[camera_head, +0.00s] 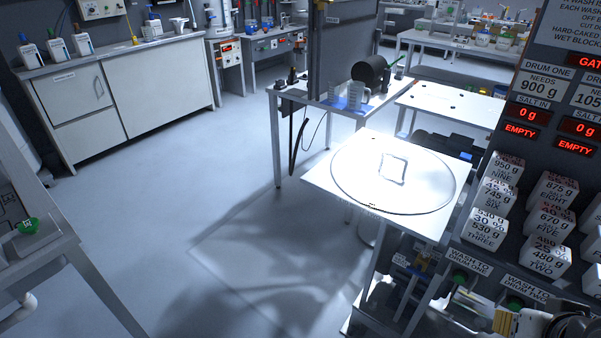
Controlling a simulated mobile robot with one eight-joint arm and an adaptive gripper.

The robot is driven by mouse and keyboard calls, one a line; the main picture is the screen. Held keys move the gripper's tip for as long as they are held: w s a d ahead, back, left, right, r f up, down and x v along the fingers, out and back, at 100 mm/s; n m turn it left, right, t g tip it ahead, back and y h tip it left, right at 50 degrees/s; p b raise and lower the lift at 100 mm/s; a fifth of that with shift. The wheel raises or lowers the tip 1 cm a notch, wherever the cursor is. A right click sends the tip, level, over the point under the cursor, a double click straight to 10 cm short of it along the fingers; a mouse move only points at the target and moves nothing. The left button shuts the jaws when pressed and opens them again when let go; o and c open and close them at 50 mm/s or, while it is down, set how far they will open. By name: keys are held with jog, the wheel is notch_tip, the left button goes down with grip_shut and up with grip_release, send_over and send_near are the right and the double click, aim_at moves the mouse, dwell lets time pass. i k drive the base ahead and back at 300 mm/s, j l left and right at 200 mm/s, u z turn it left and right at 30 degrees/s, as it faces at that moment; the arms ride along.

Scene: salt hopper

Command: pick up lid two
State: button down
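A large, round, pale lid (345,180) with a thin dark rim lies flat on a white table (318,178) right of the picture's middle. A raised, square-shaped handle (392,168) stands near its centre. Strong light washes out the lid's surface, and I cannot read a number on it. A small dark mark shows at its near edge. What looks like part of my arm, with my gripper (462,302), enters at the lower right corner, below and apart from the lid. Its fingers are too small and cut off to judge.
Several labelled white blocks (549,190) sit on the dark panel at right, under red displays reading 0 g and EMPTY. A dark post (340,50) and a side table with clear jugs (352,95) stand behind the lid. The floor at left of the table is clear.

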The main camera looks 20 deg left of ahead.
aim_at(388, 175)
jog(key=u, duration=0.5)
jog(key=i+j, duration=0.15)
jog(key=j, duration=0.15)
jog(key=i+j+z, duration=0.15)
jog(key=j, duration=0.2)
jog(key=i+j, duration=0.15)
jog(key=j, duration=0.15)
jog(key=i+j+z, duration=0.1)
jog(key=j, duration=0.25)
jog(key=i+j+z, duration=0.1)
jog(key=j, duration=0.25)
jog(key=i+j, duration=0.2)
jog(key=j, duration=0.15)
jog(key=z, duration=0.05)
